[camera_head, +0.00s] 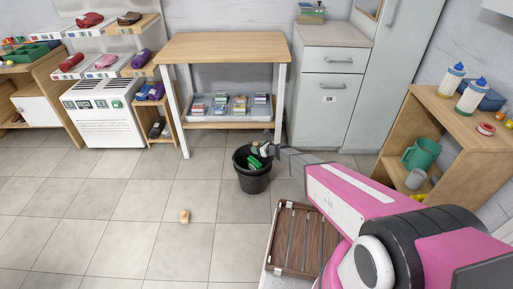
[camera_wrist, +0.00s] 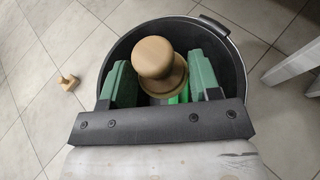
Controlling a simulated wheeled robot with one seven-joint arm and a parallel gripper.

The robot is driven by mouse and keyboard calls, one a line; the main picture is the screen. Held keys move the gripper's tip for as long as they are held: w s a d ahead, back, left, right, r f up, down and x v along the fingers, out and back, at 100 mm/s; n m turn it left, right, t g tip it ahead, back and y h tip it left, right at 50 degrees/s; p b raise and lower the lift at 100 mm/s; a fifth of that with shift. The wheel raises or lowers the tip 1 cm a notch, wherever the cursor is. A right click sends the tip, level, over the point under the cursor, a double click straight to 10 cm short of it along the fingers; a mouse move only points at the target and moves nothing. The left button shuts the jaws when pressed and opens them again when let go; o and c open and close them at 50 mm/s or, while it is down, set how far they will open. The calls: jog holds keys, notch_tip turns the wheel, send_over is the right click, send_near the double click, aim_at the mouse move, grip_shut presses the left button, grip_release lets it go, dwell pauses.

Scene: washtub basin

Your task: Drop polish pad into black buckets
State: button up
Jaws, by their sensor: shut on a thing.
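The black bucket (camera_head: 252,183) stands on the floor near the middle of the head view. Its rim and dark inside fill most of the wrist view (camera_wrist: 226,52). My gripper (camera_wrist: 158,80), with green fingers, points down into the bucket's mouth. It is shut on a round wooden knob, which looks like the handle of the polish pad (camera_wrist: 153,57). The knob's lower side is hidden. Something bright green (camera_wrist: 181,96) shows below the knob, inside the bucket. In the head view my gripper (camera_head: 259,156) is small at the bucket's mouth.
A similar wooden-knobbed piece (camera_head: 185,216) lies alone on the tiled floor, left of the bucket. A wooden table (camera_head: 224,47) with a tray (camera_head: 227,116) on its shelf stands behind. A slatted brown crate (camera_head: 300,240) is at front right. The left floor is mostly clear.

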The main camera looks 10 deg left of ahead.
jog(key=shift+f, duration=2.75)
jog(key=o, duration=1)
jog(key=v, duration=1)
jog(key=shift+s+d+r, duration=0.15)
jog(key=shift+d+r, duration=0.1)
jog(key=shift+d, duration=0.05)
